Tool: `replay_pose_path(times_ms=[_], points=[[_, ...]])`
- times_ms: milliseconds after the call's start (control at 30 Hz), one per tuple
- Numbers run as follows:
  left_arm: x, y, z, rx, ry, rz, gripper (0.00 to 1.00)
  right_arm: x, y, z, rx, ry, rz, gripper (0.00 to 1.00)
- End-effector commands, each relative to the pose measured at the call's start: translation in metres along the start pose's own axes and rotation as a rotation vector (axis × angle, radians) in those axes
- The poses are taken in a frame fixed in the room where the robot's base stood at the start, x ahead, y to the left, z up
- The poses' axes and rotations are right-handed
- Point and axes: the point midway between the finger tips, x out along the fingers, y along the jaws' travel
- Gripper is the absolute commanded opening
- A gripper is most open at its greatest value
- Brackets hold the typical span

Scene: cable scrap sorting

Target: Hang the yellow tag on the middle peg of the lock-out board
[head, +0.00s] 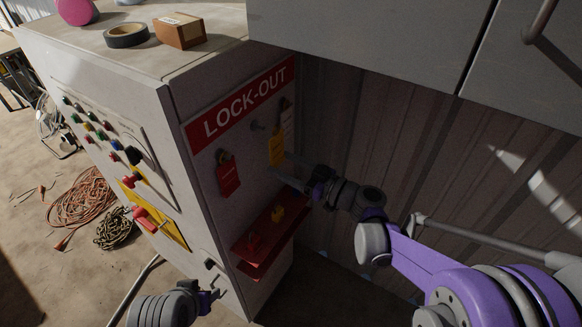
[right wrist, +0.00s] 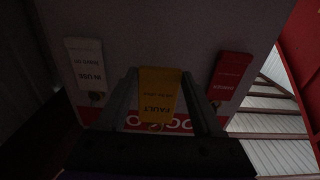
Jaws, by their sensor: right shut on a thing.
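The lock-out board (head: 205,155) is the grey cabinet side under a red LOCK-OUT sign. The yellow tag (head: 277,147) is upright in front of it, to the right of the middle peg (head: 257,125). My right gripper (head: 279,173) is shut on the yellow tag from below. In the right wrist view, the yellow FAULT tag (right wrist: 158,92) shows upside down between the fingers. Its hole end is close to a peg; I cannot tell whether it is around it. My left gripper (head: 209,298) is low in front of the cabinet; its jaw state is unclear.
A red tag (head: 228,175) hangs on the left peg, and a white tag (right wrist: 86,65) hangs on the other side. A red tray (head: 250,268) with padlocks juts out below. A grey cabinet (head: 360,45) overhangs at upper right. Tape (head: 126,35) and a box (head: 180,31) stand on top.

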Motion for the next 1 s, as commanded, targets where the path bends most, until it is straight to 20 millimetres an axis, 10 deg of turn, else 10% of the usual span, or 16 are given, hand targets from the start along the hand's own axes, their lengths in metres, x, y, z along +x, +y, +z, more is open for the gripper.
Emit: replay_pose_path(times_ms=[533,700,1000], points=[[0.003,0.0,0.004,0.0,-0.004,0.0,0.55,0.033,-0.001,0.004,0.001,0.001,-0.001,0.37],[0.004,0.0,0.005,0.0,-0.005,0.0,0.55,0.042,0.0,0.007,0.001,0.001,-0.001,0.09],[0.004,0.0,0.005,0.0,-0.005,0.0,0.55,0.051,0.0,0.013,0.0,0.0,0.0,0.08]])
